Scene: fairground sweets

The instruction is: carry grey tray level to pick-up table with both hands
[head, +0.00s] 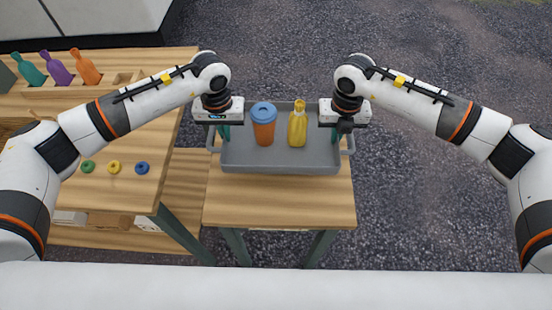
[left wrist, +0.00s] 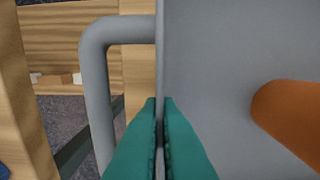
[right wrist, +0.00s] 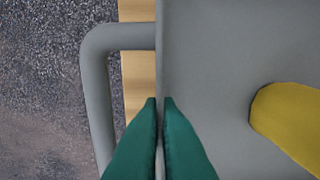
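The grey tray (head: 282,162) is over the small wooden pick-up table (head: 280,208) and looks level. I cannot tell whether it touches the tabletop. It carries an orange cup with a blue lid (head: 264,126) and a yellow bottle (head: 297,127), both upright and apart. My left gripper (left wrist: 160,105) is shut on the tray's left side wall, inside the handle loop (left wrist: 95,90). My right gripper (right wrist: 160,105) is shut on the right side wall, inside the other handle loop (right wrist: 95,90). In the head view both grippers' fingertips are largely hidden.
A larger wooden stall table (head: 120,190) stands close on the left. It bears several coloured bottles (head: 58,68) and green, yellow and blue rings (head: 114,167). Open dark paving (head: 440,220) lies to the right.

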